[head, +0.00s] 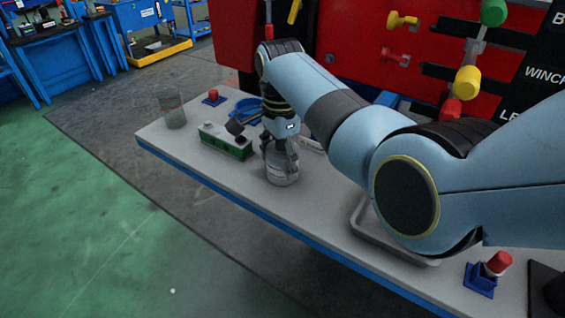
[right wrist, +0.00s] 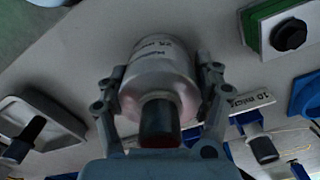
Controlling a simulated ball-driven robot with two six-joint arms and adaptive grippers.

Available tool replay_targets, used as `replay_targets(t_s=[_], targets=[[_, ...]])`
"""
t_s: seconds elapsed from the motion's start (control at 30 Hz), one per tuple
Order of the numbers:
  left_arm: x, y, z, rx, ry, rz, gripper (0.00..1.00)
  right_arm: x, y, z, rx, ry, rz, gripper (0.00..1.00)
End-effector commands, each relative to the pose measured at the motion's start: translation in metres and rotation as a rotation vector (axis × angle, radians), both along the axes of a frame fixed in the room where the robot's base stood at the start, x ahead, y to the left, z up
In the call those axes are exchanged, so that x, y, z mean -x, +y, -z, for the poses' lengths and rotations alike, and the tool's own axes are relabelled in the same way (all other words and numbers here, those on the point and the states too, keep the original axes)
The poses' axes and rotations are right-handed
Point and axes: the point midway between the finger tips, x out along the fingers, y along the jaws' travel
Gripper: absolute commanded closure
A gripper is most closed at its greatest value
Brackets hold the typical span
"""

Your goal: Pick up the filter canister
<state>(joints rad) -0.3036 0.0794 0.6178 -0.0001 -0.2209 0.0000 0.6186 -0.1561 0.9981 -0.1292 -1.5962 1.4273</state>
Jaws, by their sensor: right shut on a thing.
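The filter canister (head: 281,172) is a pale, whitish cylinder with a printed label, standing on the grey table. In the right wrist view the canister (right wrist: 160,75) shows its lettering and a dark round knob at its near end. My right gripper (head: 279,150) reaches down over the canister from above. In the right wrist view its two fingers (right wrist: 158,88) lie on either side of the canister, shut on it. Whether the canister's base touches the table is hard to tell. My left gripper is not in view.
A green box (head: 226,142) with a black knob stands close left of the canister. A clear cylinder (head: 172,108) and a red-topped blue block (head: 213,97) stand at the table's far end. A tray (head: 372,228) and another red-topped block (head: 488,272) lie to the right.

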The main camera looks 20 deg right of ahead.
Motion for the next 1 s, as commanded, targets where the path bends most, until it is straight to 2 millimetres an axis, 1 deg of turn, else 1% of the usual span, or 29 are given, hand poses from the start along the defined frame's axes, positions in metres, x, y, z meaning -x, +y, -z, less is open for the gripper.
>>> replay_targets(t_s=[0.03, 0.23, 0.5, 0.63, 0.87, 1.0], targets=[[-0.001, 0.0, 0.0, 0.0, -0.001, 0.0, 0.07, 0.0, 0.0, 0.0, 0.0, 0.001, 0.0, 0.6], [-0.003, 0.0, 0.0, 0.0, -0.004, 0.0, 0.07, 0.0, 0.0, 0.0, 0.0, 0.001, 0.0, 0.86], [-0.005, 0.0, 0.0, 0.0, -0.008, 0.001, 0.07, 0.0, 0.0, -0.001, 0.0, -0.001, 0.0, 0.86], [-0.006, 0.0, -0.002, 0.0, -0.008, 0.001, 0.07, -0.001, 0.0, -0.005, 0.0, -0.001, 0.0, 0.86], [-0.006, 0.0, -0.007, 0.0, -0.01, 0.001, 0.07, -0.001, 0.0, -0.026, -0.001, -0.003, 0.0, 0.86], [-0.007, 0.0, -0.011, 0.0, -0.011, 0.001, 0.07, -0.001, 0.001, -0.043, -0.001, -0.005, 0.0, 0.86]])
